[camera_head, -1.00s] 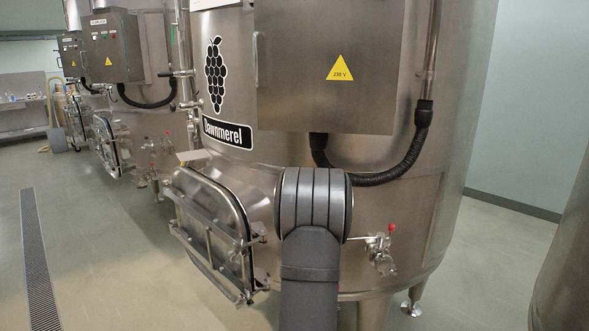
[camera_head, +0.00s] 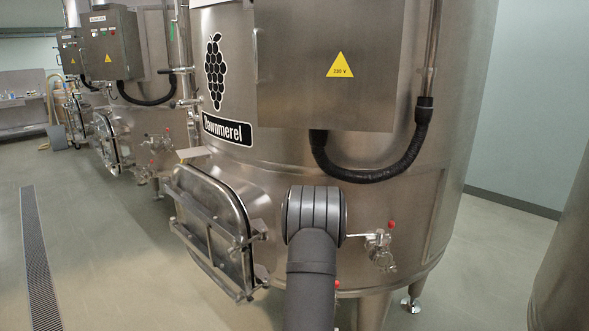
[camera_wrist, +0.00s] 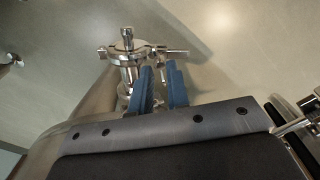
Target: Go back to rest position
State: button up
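A steel valve fitting (camera_wrist: 127,55) shows just beyond and to the left of the fingers. I cannot tell whether it touches the left one. In the head view the gripper is hidden; only my dark grey arm shows, in front of the large steel vat (camera_head: 420,215) marked "Dawnmerel".
The vat's hatch (camera_head: 215,225) is left of my arm. A red-handled valve (camera_head: 379,248) is close on its right. A control box (camera_head: 325,65) with a black hose (camera_head: 375,175) is above. Open floor (camera_head: 110,250) with a drain grate (camera_head: 38,265) lies left.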

notch_tip(320, 180, up, 17)
jog(key=f+n+g+h, duration=0.1)
jog(key=f+n, duration=0.1)
jog(key=f, duration=0.3)
jog(key=f+n+h, duration=0.1)
jog(key=f+n, duration=0.1)
jog(key=f, duration=0.3)
jog(key=f+n+g, duration=0.1)
jog(key=f+n, duration=0.1)
jog(key=f, duration=0.3)
jog(key=shift+w+a+n+g+h, duration=0.15)
jog(key=shift+w+n+g+h, duration=0.15)
jog(key=shift+n+h, duration=0.1)
dwell(0.9)
